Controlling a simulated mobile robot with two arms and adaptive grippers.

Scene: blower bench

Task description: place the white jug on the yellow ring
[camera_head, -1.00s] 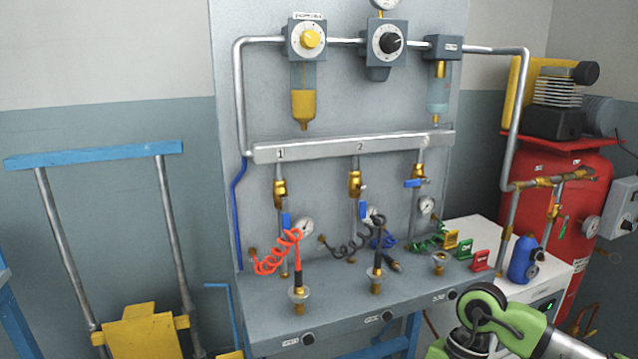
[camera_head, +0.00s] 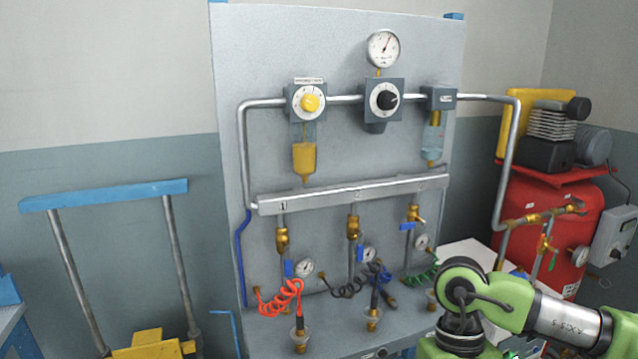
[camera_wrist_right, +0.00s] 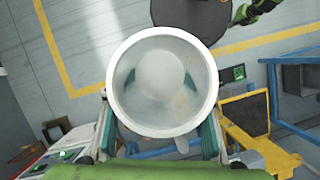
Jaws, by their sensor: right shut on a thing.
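The white jug (camera_wrist_right: 112,84) fills the middle of the right wrist view, seen end-on as a pale round rim around a translucent body. My right gripper (camera_wrist_right: 160,84) is shut on the jug, with a finger on each side of it. In the head view only green and grey links of my right arm show at the lower right; the gripper and jug are below the frame. A dark and green part of my own shows at the top of the right wrist view, too small to read as an open or shut gripper. I cannot make out the yellow ring.
The blower bench (camera_head: 400,330) carries coiled hoses, valves and gauges on its grey panel (camera_head: 230,60). A red compressor tank (camera_head: 545,230) stands at the right. A blue-handled trolley (camera_head: 105,195) stands at the left. Floor with yellow lines (camera_wrist_right: 52,45) shows in the right wrist view.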

